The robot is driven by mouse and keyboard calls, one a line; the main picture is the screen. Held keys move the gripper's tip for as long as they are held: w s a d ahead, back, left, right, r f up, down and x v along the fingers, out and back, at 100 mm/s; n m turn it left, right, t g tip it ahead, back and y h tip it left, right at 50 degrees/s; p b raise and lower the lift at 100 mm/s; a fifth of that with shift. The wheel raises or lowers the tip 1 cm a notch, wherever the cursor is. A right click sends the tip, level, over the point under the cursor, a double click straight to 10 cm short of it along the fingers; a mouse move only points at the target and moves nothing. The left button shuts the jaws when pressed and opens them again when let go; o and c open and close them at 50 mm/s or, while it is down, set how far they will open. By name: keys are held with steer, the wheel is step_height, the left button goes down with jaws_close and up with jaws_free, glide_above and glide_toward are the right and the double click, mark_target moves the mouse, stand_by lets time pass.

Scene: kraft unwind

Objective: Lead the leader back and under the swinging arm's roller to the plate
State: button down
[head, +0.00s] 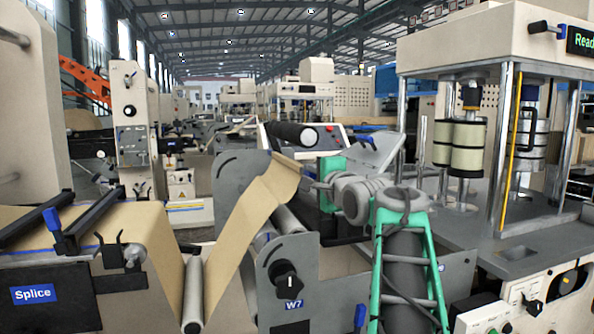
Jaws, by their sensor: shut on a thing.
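The leader is a brown kraft paper web (243,222). It comes off the splice table at left, dips to a low pale roller (193,292) and rises slantwise to the right. Its upper end is bent over near my gripper (305,178), which is shut on it; the fingertips are small and partly hidden. Grey rollers (288,220) sit just right of the web, between grey side plates (232,172). Which roller belongs to the swinging arm is unclear.
A side plate with a black knob (289,282) and a W7 label stands in front. A dark roller (296,135) lies behind my gripper. A press with posts and cream rolls (467,145) fills the right. Dark bars (85,218) cross the splice table.

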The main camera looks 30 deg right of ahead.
steer(key=d, duration=0.1)
steer(key=d+p, duration=0.1)
steer(key=shift+s+d, duration=0.35)
steer(key=shift+s, duration=0.05)
step_height(320, 180, down, 6)
steer(key=d+b, duration=0.2)
steer(key=shift+s+d+b, duration=0.3)
steer(key=shift+s+b, duration=0.05)
steer(key=shift+b, duration=0.05)
steer(key=shift+f, duration=0.1)
steer(key=shift+f+b, duration=0.1)
steer(key=shift+b, duration=0.2)
steer(key=shift+f, duration=0.1)
stand_by(0.5)
